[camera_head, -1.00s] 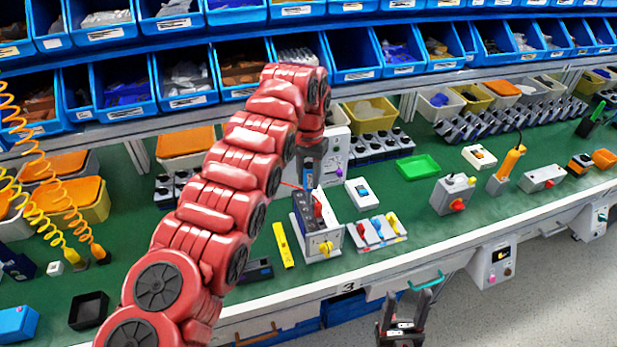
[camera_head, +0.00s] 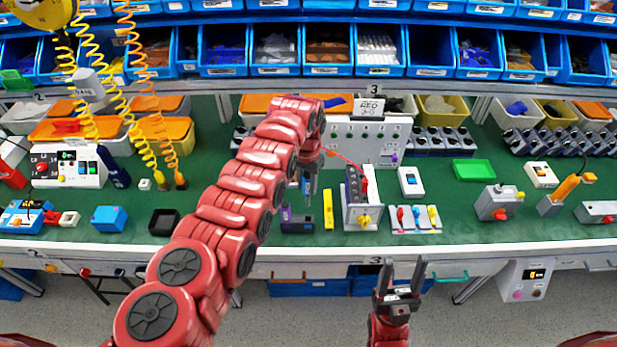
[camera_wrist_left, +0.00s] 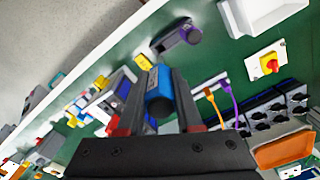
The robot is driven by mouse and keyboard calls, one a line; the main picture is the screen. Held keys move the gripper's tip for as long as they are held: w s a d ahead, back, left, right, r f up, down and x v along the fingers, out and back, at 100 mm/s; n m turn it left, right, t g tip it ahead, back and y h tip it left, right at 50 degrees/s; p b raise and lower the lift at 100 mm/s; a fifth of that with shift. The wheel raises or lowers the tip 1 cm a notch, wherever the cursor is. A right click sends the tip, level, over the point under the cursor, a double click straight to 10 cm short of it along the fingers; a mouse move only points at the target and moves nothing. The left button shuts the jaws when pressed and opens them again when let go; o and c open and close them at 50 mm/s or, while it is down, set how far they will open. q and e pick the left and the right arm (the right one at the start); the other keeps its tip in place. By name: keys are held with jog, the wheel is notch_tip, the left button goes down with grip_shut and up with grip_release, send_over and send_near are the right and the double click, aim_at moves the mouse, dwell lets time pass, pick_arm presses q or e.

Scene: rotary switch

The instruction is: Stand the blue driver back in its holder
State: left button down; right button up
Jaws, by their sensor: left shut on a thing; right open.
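My left gripper (camera_head: 308,190) hangs above the green bench, just left of a yellow bar, fingers pointing down. The rest of the driver is hidden. In the head view it can hardly be told from the fingers. A low dark and purple block (camera_head: 297,219) stands below the left gripper, and also shows in the left wrist view (camera_wrist_left: 175,36); I cannot tell whether it is the holder. My right gripper (camera_head: 405,264) is open and empty in front of the bench edge.
Right of the left gripper stand the yellow bar (camera_head: 328,210), an upright box with a yellow knob (camera_head: 359,203) and a white board with coloured levers (camera_head: 413,218). A white panel (camera_head: 366,139) stands behind.

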aim_at(307, 196)
pick_arm(q)
jog(key=shift+w+f, duration=0.1)
jog(key=shift+w, duration=0.1)
jog(key=shift+s+b, duration=0.15)
jog(key=shift+b, duration=0.15)
jog(key=shift+f+b, duration=0.3)
jog(key=shift+f, duration=0.05)
notch_tip(307, 196, down, 4)
jog(key=b, duration=0.3)
jog(key=shift+f+b, duration=0.15)
jog(key=shift+b, duration=0.2)
jog(key=shift+f+b, duration=0.35)
jog(key=shift+f, duration=0.05)
jog(key=shift+f+b, duration=0.2)
jog(key=shift+b, duration=0.15)
notch_tip(307, 196, down, 7)
jog(key=b, duration=0.6)
jog(key=c, duration=0.5)
grip_release()
jog(key=shift+r, duration=0.2)
dwell(0.5)
